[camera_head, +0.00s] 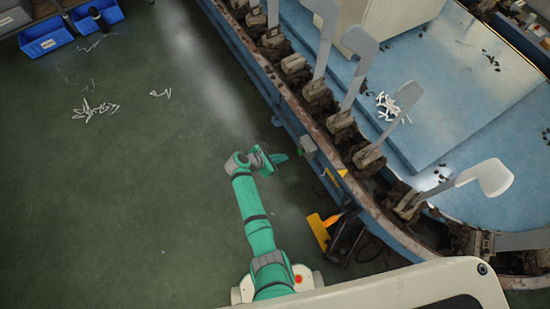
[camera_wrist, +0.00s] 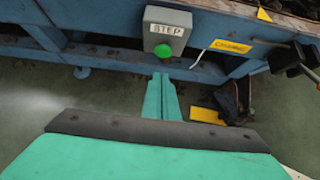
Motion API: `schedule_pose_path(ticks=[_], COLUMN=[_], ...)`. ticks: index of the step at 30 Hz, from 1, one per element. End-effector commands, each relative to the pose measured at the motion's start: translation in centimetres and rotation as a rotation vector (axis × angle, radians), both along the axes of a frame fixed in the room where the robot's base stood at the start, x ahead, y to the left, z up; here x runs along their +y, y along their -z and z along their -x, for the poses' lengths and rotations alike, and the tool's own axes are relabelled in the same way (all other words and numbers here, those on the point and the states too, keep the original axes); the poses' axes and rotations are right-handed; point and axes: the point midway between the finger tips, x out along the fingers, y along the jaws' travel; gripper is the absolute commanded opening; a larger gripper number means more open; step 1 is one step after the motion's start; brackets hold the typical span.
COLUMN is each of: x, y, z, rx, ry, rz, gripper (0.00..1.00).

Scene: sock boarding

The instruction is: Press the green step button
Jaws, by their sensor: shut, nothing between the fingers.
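The green step button (camera_wrist: 163,51) is a round green knob on the lower front of a grey box labelled STEP (camera_wrist: 167,27), fixed to the blue machine's side. The box also shows in the head view (camera_head: 308,145). My gripper (camera_wrist: 163,78) is shut and empty, its green fingers pointing toward the button. In the picture, the tips lie just below the button; a gap shows between them. In the head view, my gripper (camera_head: 283,157) is just left of the box.
The blue machine (camera_head: 265,82) carries a row of pale foot-shaped forms (camera_head: 395,105). A yellow-orange pedal-like part (camera_head: 319,230) stands near the floor below the box. White scraps (camera_head: 95,110) and blue bins (camera_head: 46,37) lie on open green floor to the left.

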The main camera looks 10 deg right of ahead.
Motion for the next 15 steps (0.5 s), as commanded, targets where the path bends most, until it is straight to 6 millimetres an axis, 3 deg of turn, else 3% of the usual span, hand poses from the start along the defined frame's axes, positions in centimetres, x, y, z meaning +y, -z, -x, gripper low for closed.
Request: schedule_pose_path(ticks=[3, 7, 15], x=[-1.8, -3.7, -5.1], y=[1.4, 1.4, 1.5], z=[-0.5, -1.1, -1.9], rx=[0.002, -0.001, -0.001], ry=[0.006, 0.008, -0.001], rz=[0.001, 0.0, 0.0], gripper=[0.0, 0.0, 0.0])
